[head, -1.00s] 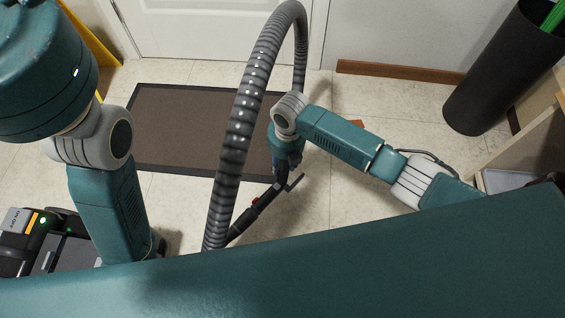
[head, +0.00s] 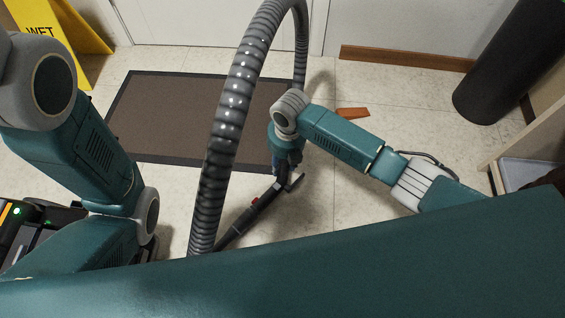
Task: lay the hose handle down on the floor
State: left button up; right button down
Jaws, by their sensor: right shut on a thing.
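The hose handle (head: 245,217) is a dark tube with a small red part, seen in the head view at the lower middle. It slants down to the left toward the thick grey ribbed hose (head: 228,125), which arches up in front of the mat. My right gripper (head: 287,184) is shut on the upper end of the handle and points down. I cannot tell how high the handle is above the floor (head: 345,215). My left arm shows at the left; its gripper is not in view.
A brown mat (head: 150,115) with a dark border lies before the white door (head: 190,20). A yellow wet-floor sign (head: 72,38) stands at the upper left. A black bin (head: 505,70) and a wooden shelf (head: 520,150) are at the right. An orange-brown wedge (head: 352,113) lies on the floor. Pale floor is clear right of the handle.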

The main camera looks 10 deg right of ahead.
dwell(0.3)
jog(key=shift+f, duration=0.55)
jog(key=c, duration=1)
grip_release()
jog(key=shift+c, duration=0.2)
notch_tip(320, 180, up, 12)
jog(key=shift+s+d, duration=0.2)
jog(key=shift+d, duration=0.15)
